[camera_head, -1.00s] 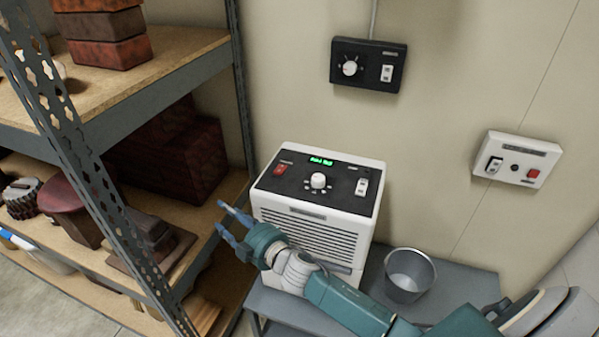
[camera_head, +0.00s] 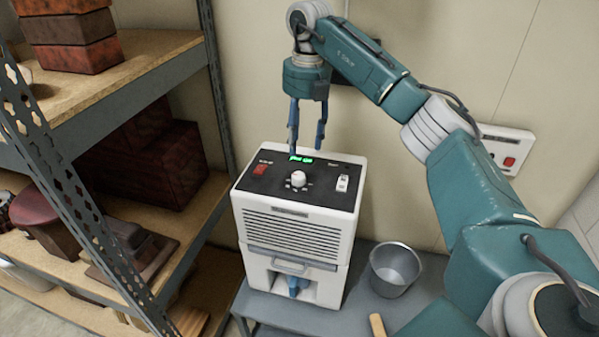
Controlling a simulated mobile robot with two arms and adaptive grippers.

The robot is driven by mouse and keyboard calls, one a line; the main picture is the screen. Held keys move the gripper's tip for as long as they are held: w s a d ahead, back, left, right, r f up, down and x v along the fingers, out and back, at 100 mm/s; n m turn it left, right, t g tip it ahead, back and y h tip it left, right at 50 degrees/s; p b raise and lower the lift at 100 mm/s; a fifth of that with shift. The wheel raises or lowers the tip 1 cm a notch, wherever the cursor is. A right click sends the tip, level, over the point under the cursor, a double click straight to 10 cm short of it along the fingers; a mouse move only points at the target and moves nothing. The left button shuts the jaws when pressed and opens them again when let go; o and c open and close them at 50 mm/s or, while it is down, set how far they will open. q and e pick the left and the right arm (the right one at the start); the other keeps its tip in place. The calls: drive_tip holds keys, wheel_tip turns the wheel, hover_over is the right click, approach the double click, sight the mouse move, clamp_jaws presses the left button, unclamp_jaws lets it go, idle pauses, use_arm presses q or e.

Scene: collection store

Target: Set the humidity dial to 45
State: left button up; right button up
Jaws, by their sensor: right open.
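The white dehumidifier (camera_head: 296,231) stands on a grey table, with a black control panel on top. Its white round dial (camera_head: 298,179) sits mid-panel; the setting is too small to read. A green display (camera_head: 301,158), a red switch (camera_head: 261,169) and a white switch (camera_head: 343,183) share the panel. My right gripper (camera_head: 306,150) points down above the back of the panel, fingers apart and empty, behind the dial. Whether the fingertips touch the panel I cannot tell. My left gripper is not in view.
A metal bucket (camera_head: 395,268) stands right of the dehumidifier on the grey table (camera_head: 347,312). A shelf with red-brown boxes (camera_head: 160,160) stands close on the left. A white wall box (camera_head: 505,147) is partly behind my right arm. A black wall box is mostly hidden.

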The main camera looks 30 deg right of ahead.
sight(299, 175)
drive_tip(key=f, duration=0.3)
drive_tip(key=f+p, duration=0.1)
drive_tip(key=f, duration=0.3)
drive_tip(key=f+p, duration=0.1)
drive_tip(key=f, duration=0.2)
drive_tip(key=shift+w+a+f, duration=0.2)
drive_tip(key=shift+a+f, duration=0.1)
drive_tip(key=c, duration=1.1)
